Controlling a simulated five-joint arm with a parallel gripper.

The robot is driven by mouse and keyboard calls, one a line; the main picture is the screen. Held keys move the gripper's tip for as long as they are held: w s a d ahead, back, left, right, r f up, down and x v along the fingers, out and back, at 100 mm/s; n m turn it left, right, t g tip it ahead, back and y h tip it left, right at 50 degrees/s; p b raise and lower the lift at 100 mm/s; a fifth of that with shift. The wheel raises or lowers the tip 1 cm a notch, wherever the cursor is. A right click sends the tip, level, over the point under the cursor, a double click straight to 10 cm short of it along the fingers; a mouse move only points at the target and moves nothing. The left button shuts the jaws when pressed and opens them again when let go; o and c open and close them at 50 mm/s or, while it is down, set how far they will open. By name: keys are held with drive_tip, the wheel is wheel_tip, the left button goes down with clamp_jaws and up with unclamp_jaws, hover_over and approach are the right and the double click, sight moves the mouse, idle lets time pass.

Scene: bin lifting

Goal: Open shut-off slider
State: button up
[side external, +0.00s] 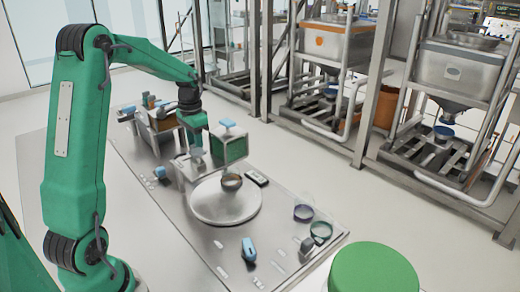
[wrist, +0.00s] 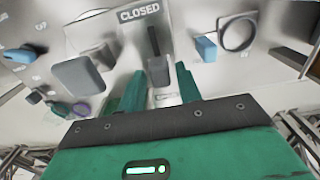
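A dark grey slider handle (wrist: 155,62) stands up from a pale metal plate in the wrist view, just below the printed word CLOSED (wrist: 139,14). My gripper (wrist: 160,70) is open. Its two green fingers are apart, one on each side of the handle, with a gap visible on both sides. I cannot tell how deep the handle sits between them. In the side view my gripper (side external: 196,135) points down over the metal bench fixture (side external: 188,168). The slider itself cannot be made out there.
A rounded grey block (wrist: 80,77) is left of the fingers; a blue block (wrist: 205,47) and a dark ring (wrist: 237,34) are to the right. In the side view, a round white plate (side external: 222,205) with a small bowl (side external: 231,181) and a green box (side external: 230,148) are near the fixture.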

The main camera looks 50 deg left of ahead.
drive_tip(key=shift+o, duration=0.5)
drive_tip(key=shift+r, duration=0.1)
drive_tip(key=shift+r, duration=3.8)
drive_tip(key=shift+o, duration=0.8)
drive_tip(key=m, duration=0.4)
drive_tip(key=shift+m, duration=0.3)
drive_tip(key=m, duration=1.3)
